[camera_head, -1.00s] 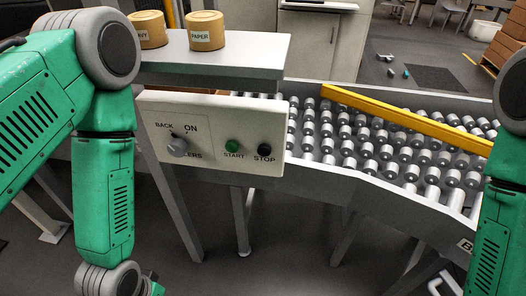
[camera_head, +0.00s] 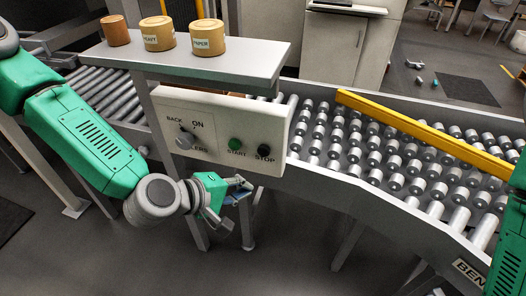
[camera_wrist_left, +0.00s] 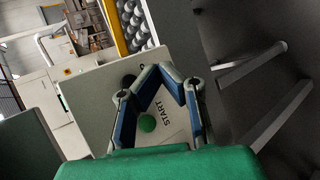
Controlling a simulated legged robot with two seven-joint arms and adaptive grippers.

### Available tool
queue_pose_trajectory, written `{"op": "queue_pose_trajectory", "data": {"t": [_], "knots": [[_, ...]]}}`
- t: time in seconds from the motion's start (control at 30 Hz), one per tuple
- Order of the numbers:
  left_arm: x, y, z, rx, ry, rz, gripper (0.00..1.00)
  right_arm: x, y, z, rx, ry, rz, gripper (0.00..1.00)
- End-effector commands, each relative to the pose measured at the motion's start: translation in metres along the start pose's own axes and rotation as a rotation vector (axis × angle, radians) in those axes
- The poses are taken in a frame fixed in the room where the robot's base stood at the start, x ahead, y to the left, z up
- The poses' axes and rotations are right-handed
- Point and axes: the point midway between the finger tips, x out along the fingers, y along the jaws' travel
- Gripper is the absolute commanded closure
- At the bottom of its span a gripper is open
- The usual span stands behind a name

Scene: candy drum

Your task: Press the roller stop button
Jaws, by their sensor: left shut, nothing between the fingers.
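The black STOP button (camera_head: 264,150) is at the right end of the white control panel (camera_head: 210,112). The green START button (camera_head: 235,144) is just left of it. My left gripper (camera_head: 243,184) is shut and empty, in front of and below these buttons in the head view. In the left wrist view the fingers (camera_wrist_left: 162,72) meet at their tips before the panel. The green button (camera_wrist_left: 147,123) shows between them, and the dark stop button (camera_wrist_left: 128,80) shows beside the left finger, partly covered. Contact with the panel cannot be seen. My right gripper is out of view.
A grey knob (camera_head: 184,140) sticks out at the panel's left. A shelf (camera_head: 215,65) above the panel holds several tan containers (camera_head: 208,38). The roller conveyor (camera_head: 400,165) with a yellow bar (camera_head: 430,133) lies right. Floor below the panel is open apart from supports.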

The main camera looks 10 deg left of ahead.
Motion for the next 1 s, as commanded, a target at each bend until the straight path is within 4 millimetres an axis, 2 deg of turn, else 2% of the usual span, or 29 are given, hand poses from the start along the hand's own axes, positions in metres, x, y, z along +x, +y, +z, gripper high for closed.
{"op": "queue_pose_trajectory", "data": {"t": [0.27,0.43,1.0], "knots": [[0.001,0.001,0.003,0.004,-0.001,-0.002,1.0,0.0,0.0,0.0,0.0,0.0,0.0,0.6],[0.005,0.004,-0.003,0.004,0.0,0.0,1.0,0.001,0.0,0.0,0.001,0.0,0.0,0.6],[0.056,0.039,-0.038,0.004,0.001,-0.001,1.0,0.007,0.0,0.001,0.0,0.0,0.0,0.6]]}}
